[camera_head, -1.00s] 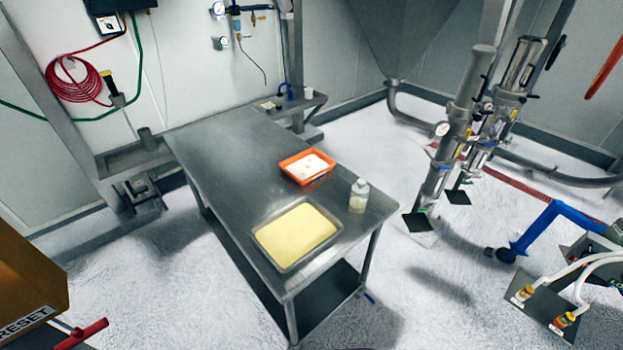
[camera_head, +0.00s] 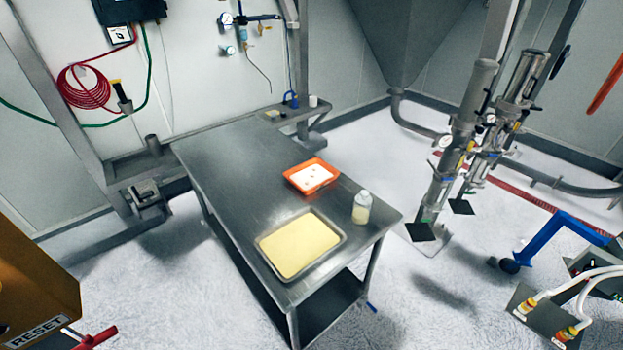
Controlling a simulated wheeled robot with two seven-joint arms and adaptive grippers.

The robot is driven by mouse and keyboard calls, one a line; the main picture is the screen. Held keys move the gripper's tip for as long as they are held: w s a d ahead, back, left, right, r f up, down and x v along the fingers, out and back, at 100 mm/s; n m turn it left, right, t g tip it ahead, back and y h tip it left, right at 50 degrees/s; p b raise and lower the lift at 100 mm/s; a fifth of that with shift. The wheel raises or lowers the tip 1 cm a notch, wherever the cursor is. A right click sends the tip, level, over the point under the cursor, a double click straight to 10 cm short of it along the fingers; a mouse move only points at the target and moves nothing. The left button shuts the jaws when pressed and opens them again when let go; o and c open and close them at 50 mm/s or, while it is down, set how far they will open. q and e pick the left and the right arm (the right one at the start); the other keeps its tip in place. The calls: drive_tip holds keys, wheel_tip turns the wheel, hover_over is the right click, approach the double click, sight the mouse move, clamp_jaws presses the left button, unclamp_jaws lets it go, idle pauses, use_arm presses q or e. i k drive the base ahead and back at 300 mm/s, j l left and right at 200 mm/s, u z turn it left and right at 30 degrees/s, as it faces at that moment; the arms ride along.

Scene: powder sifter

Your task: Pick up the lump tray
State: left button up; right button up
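An orange tray (camera_head: 329,182) with white contents and a few small darker specks lies flat on the steel table (camera_head: 222,165), right of its middle. A shallow metal tray (camera_head: 340,240) filled with pale yellow powder lies nearer, at the table's front end. The pictures carry no label saying which one is the lump tray. Neither tray is touched by anything of mine. Neither of my grippers is in view.
A clear bottle (camera_head: 361,209) with a pale lid stands at the table's right edge, close to both trays. The table's far left half is bare (camera_head: 240,145). An orange-brown box marked RESET (camera_head: 38,290) is at lower left. Metal tubes (camera_head: 462,140) stand on the right.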

sight(310, 175)
drive_tip(key=i+l+u, duration=0.15)
drive_tip(key=l, duration=0.15)
drive_tip(key=l+u, duration=0.15)
drive_tip(key=l, duration=0.15)
drive_tip(key=i+l+u, duration=0.1)
drive_tip(key=l, duration=0.2)
drive_tip(key=i+l+u, duration=0.15)
drive_tip(key=l+u, duration=0.5)
drive_tip(key=l, duration=0.3)
drive_tip(key=l+u, duration=1.15)
drive_tip(key=u, duration=0.15)
drive_tip(key=j+u, duration=0.2)
drive_tip(key=j, duration=0.2)
